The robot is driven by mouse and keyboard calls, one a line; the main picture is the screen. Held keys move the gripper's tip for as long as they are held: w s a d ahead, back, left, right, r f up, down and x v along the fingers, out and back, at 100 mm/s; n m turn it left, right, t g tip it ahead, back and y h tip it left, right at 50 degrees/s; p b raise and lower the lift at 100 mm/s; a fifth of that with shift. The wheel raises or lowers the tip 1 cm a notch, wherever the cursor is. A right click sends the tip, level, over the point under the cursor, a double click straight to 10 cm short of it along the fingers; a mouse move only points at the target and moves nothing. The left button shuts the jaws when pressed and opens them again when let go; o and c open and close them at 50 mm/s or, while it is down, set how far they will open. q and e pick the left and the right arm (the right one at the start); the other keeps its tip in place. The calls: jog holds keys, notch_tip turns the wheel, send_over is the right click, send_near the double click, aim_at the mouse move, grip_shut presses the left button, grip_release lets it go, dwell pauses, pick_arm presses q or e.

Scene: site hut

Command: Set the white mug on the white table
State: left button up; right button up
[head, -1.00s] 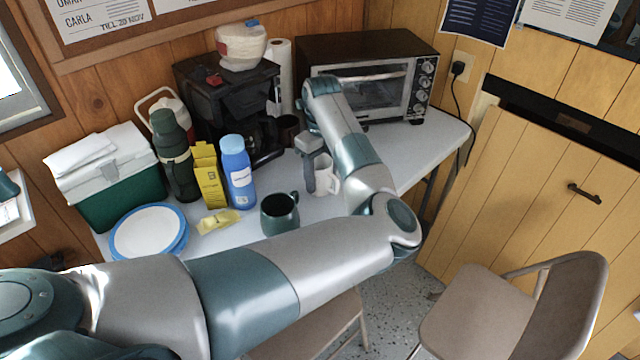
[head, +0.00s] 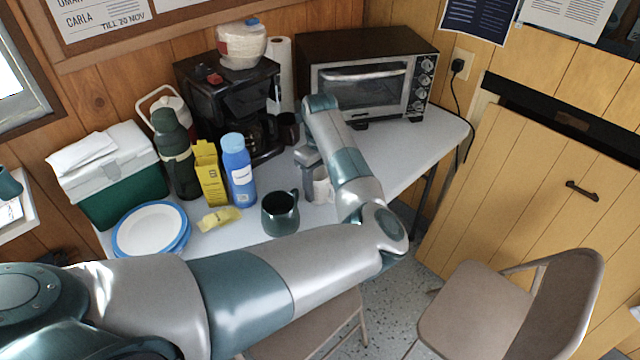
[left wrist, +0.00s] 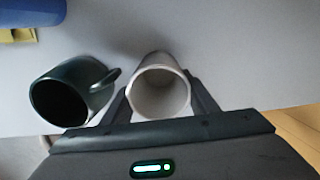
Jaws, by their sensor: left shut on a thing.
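The white mug (head: 322,187) is at the front part of the white table (head: 408,150), partly hidden behind my left arm. My left gripper (head: 311,176) is shut on it. In the left wrist view the white mug (left wrist: 160,90) stands upright between the two fingers of my left gripper (left wrist: 162,100), its open top toward the camera. It is at or very near the table top (left wrist: 225,45); I cannot tell whether its base touches. My right gripper is not in view.
A dark green mug (head: 281,213) stands close to the left of the white mug, its handle toward it. A blue bottle (head: 238,172), yellow carton (head: 210,175) and plates (head: 150,230) are further left. A toaster oven (head: 365,75) stands behind. The table's right part is clear.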

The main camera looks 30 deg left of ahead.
pick_arm(q)
jog(key=shift+f, duration=0.1)
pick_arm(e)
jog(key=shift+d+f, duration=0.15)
pick_arm(q)
jog(key=o, duration=1.3)
jog(key=shift+c, duration=0.2)
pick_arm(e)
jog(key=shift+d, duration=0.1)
pick_arm(q)
jog(key=shift+r, duration=0.2)
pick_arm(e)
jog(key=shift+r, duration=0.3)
pick_arm(q)
jog(key=shift+r, duration=0.3)
notch_tip(320, 180, up, 11)
jog(key=b, duration=0.3)
jog(key=shift+r, duration=0.15)
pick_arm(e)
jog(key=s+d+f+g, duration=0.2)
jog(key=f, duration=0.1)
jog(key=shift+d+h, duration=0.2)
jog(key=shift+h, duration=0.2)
